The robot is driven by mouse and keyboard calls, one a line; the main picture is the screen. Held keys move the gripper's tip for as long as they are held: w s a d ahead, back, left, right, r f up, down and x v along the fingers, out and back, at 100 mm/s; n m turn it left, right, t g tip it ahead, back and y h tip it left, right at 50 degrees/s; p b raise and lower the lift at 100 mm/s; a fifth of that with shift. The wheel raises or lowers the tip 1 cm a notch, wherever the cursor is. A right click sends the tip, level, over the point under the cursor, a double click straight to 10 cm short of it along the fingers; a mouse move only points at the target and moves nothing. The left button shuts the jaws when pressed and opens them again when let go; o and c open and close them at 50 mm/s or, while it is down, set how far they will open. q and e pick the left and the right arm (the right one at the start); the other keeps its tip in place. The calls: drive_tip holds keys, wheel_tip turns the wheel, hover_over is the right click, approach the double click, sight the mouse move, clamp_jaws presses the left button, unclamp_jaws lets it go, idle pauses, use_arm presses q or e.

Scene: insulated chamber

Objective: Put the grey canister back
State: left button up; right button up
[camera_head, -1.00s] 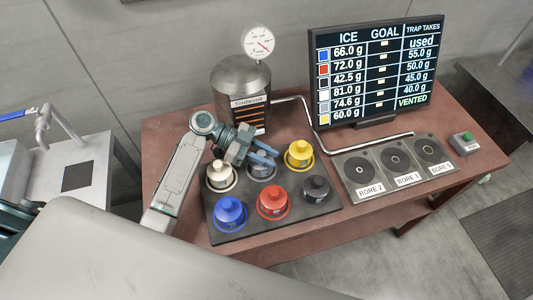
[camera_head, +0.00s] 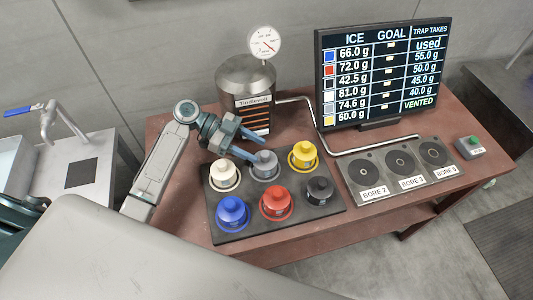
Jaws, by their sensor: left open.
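The grey canister (camera_head: 265,166) stands upright in the back middle place of the black tray (camera_head: 270,229), between the white canister (camera_head: 223,174) and the yellow canister (camera_head: 303,154). My left gripper (camera_head: 256,147) is open just behind and above the grey canister, its blue fingers pointing right. I cannot tell if a finger touches the canister. The front row of the tray holds a blue canister (camera_head: 232,213), a red canister (camera_head: 275,202) and a black canister (camera_head: 319,190). My right gripper is not in view.
A metal vessel (camera_head: 245,78) with a dial gauge (camera_head: 264,43) stands behind the tray. A pipe (camera_head: 375,145) runs along the table's back.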

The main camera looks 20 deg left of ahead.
use_arm(q)
drive_tip(key=v, duration=0.6)
drive_tip(key=shift+a, duration=0.1)
idle(0.4)
